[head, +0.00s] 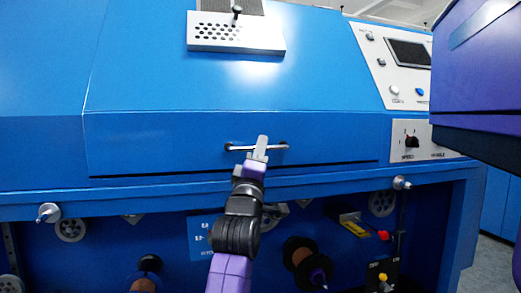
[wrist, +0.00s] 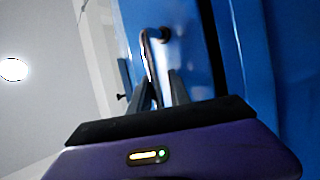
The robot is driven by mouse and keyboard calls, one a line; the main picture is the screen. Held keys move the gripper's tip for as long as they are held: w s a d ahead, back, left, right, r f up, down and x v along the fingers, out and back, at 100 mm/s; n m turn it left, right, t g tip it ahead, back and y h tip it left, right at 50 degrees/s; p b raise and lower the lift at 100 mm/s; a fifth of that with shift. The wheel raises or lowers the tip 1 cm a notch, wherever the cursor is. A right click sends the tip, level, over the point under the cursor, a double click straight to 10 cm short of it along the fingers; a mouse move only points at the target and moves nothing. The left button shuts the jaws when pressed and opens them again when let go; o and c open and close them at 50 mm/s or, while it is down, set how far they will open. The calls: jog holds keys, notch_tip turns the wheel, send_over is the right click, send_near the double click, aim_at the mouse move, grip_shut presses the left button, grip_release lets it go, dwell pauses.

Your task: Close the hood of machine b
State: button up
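The blue hood (head: 180,140) is the wide panel across the front of the machine. It hangs down, with a thin dark gap along its lower edge. Its metal bar handle (head: 235,148) is near the lower middle, and the bar also shows in the wrist view (wrist: 149,58). The contact between fingers and bar is unclear.
A control panel (head: 385,65) and a switch plate (head: 425,140) are at the right. Below, an open bay holds spools (head: 305,258) and pulleys (head: 70,230). A blue-purple block fills the upper right.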

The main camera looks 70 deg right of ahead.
jog(key=b+v, duration=0.1)
jog(key=v, duration=0.6)
jog(key=shift+a+f, duration=0.25)
jog(key=shift+a, duration=0.1)
dwell(0.4)
